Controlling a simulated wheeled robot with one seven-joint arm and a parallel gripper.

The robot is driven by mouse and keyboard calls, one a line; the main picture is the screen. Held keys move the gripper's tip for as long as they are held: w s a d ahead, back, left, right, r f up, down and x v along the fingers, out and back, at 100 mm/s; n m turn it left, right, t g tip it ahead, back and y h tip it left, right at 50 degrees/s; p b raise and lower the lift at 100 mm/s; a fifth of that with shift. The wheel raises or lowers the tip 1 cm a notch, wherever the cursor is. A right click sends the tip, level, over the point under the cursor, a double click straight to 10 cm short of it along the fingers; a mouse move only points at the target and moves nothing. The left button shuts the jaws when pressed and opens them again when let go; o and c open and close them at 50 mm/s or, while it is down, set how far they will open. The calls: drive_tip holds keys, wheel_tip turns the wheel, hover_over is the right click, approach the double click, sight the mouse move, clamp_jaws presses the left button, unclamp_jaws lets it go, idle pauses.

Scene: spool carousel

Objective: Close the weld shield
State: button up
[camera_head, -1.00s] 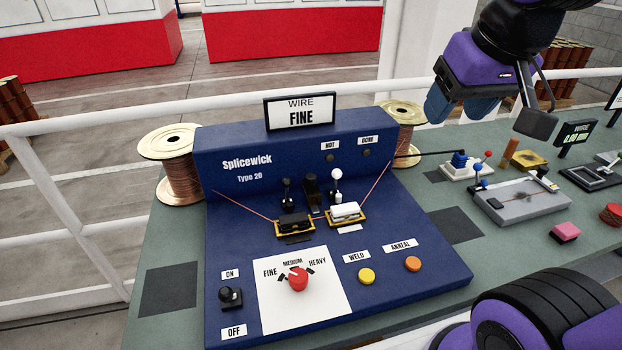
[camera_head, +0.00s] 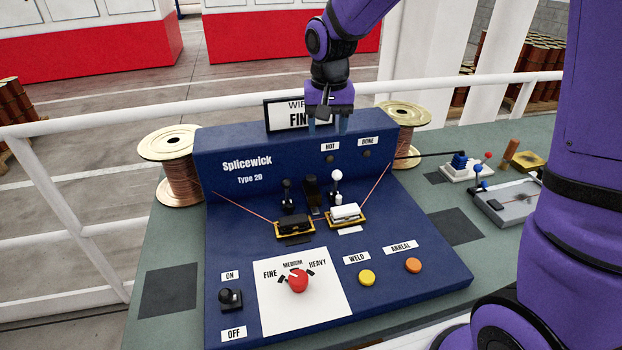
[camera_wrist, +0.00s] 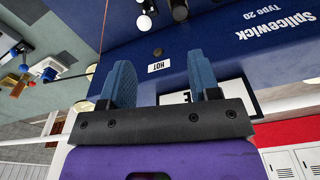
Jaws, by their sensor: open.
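The blue Splicewick welder (camera_head: 232,165) stands on the bench. At its middle, between a black-knobbed lever (camera_head: 287,193) and a white-knobbed lever (camera_head: 337,178), is a dark upright part (camera_head: 311,190); it may be the weld shield, but I cannot tell for sure. A black clamp (camera_head: 294,223) and a white clamp (camera_head: 345,212) sit in front on yellow bases. My gripper (camera_head: 328,122) is open and empty above the welder's back top, in front of the WIRE FINE sign (camera_head: 279,113). In the wrist view my gripper's blue fingers (camera_wrist: 160,62) are apart, with the HOT label (camera_wrist: 159,67) between them.
Copper wire spools stand at the left (camera_head: 178,175) and right (camera_head: 402,120) of the welder. The front panel holds a red dial (camera_head: 298,281), yellow WELD button (camera_head: 367,277), orange ANNEAL button (camera_head: 413,265) and ON/OFF switch (camera_head: 231,298). A white rail (camera_head: 100,122) runs behind.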

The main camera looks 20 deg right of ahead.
approach(311, 178)
drive_tip(key=shift+g, duration=0.4)
drive_tip(key=f, duration=1)
drive_tip(key=shift+w+d+f, duration=0.1)
drive_tip(key=shift+w+f, duration=0.05)
drive_tip(key=shift+w, duration=0.25)
